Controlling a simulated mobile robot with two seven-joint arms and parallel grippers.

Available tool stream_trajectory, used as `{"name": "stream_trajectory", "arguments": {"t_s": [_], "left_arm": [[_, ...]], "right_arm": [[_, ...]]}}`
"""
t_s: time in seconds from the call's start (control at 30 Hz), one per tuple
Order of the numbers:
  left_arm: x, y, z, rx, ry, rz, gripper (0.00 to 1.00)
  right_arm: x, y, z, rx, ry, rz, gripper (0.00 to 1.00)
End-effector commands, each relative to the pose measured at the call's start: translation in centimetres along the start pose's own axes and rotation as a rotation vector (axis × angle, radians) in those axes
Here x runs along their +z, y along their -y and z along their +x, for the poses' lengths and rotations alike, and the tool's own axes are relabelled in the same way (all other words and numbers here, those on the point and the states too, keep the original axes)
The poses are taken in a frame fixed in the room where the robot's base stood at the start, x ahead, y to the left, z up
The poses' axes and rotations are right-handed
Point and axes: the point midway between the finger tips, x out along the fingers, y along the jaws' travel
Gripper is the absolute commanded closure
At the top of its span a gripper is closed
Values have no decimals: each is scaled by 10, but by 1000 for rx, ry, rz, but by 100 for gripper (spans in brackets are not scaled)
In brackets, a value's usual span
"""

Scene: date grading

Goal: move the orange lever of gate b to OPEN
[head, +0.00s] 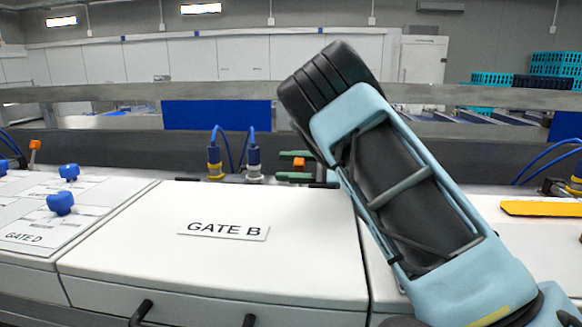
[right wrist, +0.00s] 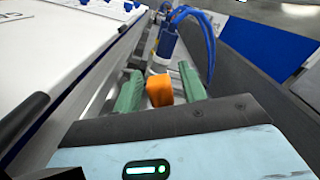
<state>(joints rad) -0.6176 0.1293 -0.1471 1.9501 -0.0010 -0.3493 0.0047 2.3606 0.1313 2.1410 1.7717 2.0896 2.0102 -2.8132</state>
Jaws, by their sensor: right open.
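The orange lever (head: 299,163) stands behind the white cover with the GATE B label (head: 228,230), partly hidden by my right gripper. In the right wrist view the orange lever (right wrist: 160,90) shows as a block between two green fingers. My right gripper (head: 281,166) reaches in from the right, with its green fingers apart, one on each side of the lever. In the right wrist view a gap shows between the lever and the fingers of the gripper (right wrist: 160,72). I cannot read any OPEN marking. My left gripper is not in view.
Blue-topped connectors with cables (head: 253,160) stand just left of the lever. Another orange lever (head: 35,145) is at the far left. Blue knobs (head: 61,203) stand on the GATE D panel. A grey rail (head: 80,145) runs behind. Black handles (head: 141,312) stick out in front.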

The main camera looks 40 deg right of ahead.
Motion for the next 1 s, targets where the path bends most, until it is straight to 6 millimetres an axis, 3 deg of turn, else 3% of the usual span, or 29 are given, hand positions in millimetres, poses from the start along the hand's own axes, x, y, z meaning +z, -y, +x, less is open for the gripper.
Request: {"name": "stream_trajectory", "arguments": {"t_s": [0.17,0.6,1.0], "left_arm": [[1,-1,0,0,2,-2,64],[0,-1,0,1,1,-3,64],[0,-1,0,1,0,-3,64]], "right_arm": [[0,1,-10,-4,-1,2,58],[0,0,-72,-2,1,0,58],[0,0,-78,1,0,0,58]]}}
